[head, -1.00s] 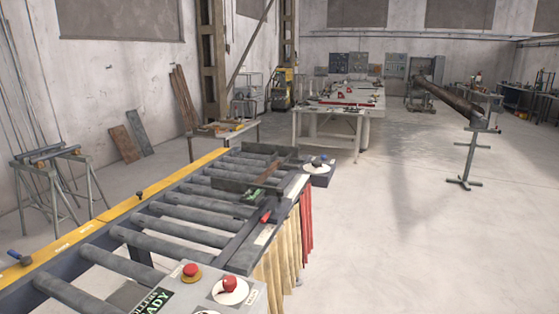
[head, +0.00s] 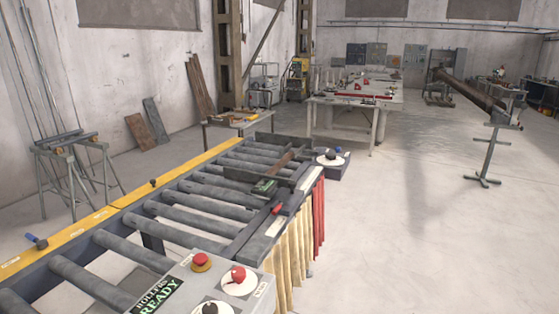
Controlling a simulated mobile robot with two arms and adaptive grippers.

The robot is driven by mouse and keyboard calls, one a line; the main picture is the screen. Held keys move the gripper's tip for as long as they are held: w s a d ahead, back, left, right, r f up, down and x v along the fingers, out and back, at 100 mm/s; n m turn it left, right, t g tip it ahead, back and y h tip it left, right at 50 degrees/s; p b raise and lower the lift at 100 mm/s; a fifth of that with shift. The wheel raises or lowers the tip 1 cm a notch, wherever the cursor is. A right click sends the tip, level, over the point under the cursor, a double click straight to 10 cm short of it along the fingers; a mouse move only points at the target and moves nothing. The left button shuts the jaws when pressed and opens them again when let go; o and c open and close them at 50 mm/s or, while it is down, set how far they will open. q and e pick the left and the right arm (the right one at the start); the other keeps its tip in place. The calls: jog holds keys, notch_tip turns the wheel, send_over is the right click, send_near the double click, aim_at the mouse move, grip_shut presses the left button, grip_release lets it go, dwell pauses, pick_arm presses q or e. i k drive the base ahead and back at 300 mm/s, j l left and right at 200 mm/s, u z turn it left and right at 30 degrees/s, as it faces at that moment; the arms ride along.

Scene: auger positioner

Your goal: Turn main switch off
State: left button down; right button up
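A grey control box (head: 187,290) stands at the bottom of the head view, at the near end of a roller conveyor. On its top is a red rotary knob (head: 239,274) on a white round plate, with a small label beside it that is too small to read. A black knob on a white plate (head: 211,308) is partly cut off by the bottom edge. I cannot tell from the labels which one is the main switch. Neither of my grippers is in view.
The roller conveyor (head: 205,198) with a yellow rail (head: 120,203) runs away from the box. Tan and red strips (head: 300,235) hang on its right side. A white worktable (head: 340,103) and a pipe on a stand (head: 487,155) are farther back.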

aim_at(239, 274)
jog(key=i+l+u, duration=0.25)
jog(key=i+l, duration=0.2)
jog(key=l, duration=0.2)
jog(key=i+l+u, duration=0.15)
jog(key=l, duration=0.2)
jog(key=i+l+u, duration=0.25)
jog(key=i+l, duration=0.15)
jog(key=l, duration=0.35)
jog(key=i+l+u, duration=0.15)
jog(key=l, duration=0.3)
jog(key=u, duration=1.95)
